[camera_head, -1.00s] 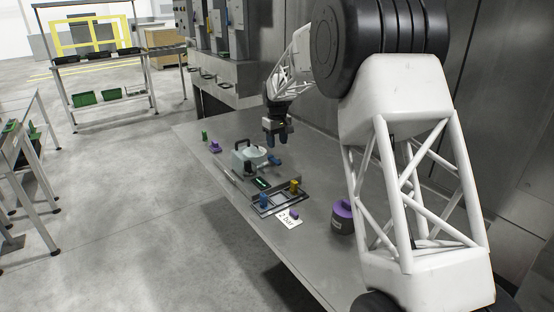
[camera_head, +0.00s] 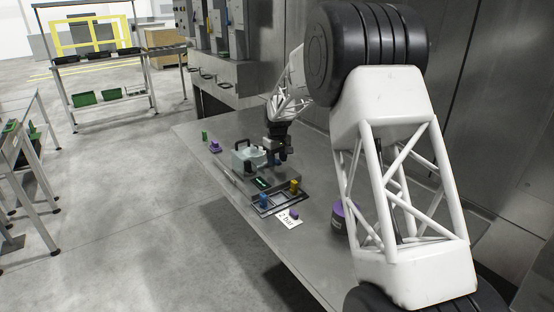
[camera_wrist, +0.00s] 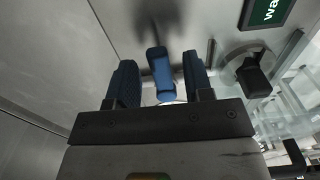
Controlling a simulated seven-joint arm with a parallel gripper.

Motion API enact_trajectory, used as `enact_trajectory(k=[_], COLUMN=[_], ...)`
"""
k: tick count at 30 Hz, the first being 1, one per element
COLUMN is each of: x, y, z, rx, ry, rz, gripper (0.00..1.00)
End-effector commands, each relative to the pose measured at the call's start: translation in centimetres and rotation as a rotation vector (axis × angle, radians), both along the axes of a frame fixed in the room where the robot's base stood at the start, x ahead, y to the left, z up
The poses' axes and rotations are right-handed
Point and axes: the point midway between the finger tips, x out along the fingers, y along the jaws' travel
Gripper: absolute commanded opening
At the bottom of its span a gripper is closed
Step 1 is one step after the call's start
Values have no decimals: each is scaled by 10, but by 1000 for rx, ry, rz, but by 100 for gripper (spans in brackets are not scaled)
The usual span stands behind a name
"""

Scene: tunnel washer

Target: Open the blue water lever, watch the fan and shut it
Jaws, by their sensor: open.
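The blue lever (camera_wrist: 160,72) is upright in the wrist view, between the two dark blue fingers of my gripper (camera_wrist: 159,64). Small gaps show on both sides of it, so the fingers are open around it and not closed on it. In the head view my gripper (camera_head: 279,156) is low at the right side of the pale grey-green unit (camera_head: 246,160) on the bench. The lever is hard to tell from the fingers there. I cannot make out the fan clearly.
A dark tray (camera_head: 268,211) holds a blue peg (camera_head: 263,200) and a yellow peg (camera_head: 294,186). A "2 bar" card (camera_head: 288,218) lies in front. A purple-topped jar (camera_head: 337,215) stands right. Small green (camera_head: 204,135) and purple (camera_head: 215,146) pieces lie at the far left.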

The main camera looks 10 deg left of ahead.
Motion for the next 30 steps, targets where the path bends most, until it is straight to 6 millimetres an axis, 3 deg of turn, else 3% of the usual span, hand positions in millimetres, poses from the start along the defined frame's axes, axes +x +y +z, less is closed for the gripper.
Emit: enact_trajectory(k=[7,17,30], x=[0,0,2], y=[0,0,-2], z=[0,0,0], rx=[0,0,0], ry=[0,0,1], rz=[0,0,65], gripper=[47,0,0])
